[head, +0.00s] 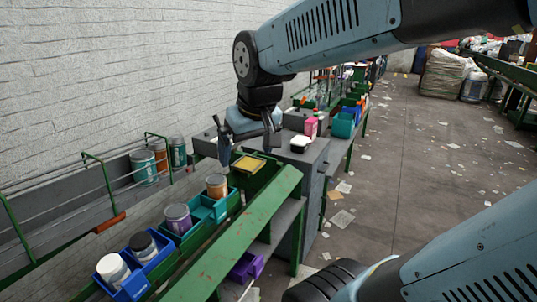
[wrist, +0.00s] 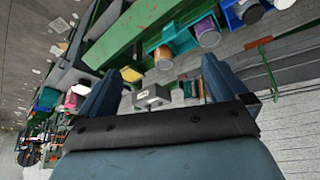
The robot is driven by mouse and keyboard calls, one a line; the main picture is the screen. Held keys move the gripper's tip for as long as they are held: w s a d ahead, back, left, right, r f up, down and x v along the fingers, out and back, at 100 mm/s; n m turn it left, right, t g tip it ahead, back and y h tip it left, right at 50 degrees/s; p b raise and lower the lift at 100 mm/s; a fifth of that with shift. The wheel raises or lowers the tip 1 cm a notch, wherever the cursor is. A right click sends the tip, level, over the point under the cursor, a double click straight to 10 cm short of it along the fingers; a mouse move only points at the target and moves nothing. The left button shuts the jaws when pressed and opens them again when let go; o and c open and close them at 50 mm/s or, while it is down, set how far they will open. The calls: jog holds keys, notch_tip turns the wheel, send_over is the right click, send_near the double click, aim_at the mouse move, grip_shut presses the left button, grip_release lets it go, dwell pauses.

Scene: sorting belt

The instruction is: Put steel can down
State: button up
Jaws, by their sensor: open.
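My gripper (head: 248,150) is open, with nothing seen between its fingers. It hangs above the far end of the green-framed belt, over a yellow-topped bin (head: 250,164). In the wrist view its two blue fingers are spread apart (wrist: 160,78). I cannot tell which can is the steel can. The orange-brown can also shows in the wrist view (wrist: 163,57).
More cans (head: 144,168) stand on a railed shelf along the wall at left. A grey cabinet (head: 312,170) stands right of my gripper, with a white-and-black item (head: 300,144) on it. A pink bottle (head: 311,127) stands behind. The floor at right is open, with scattered paper.

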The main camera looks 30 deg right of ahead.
jog(key=s+d+m+t, duration=0.1)
jog(key=s+d, duration=0.1)
jog(key=s, duration=0.4)
jog(key=shift+r, duration=0.4)
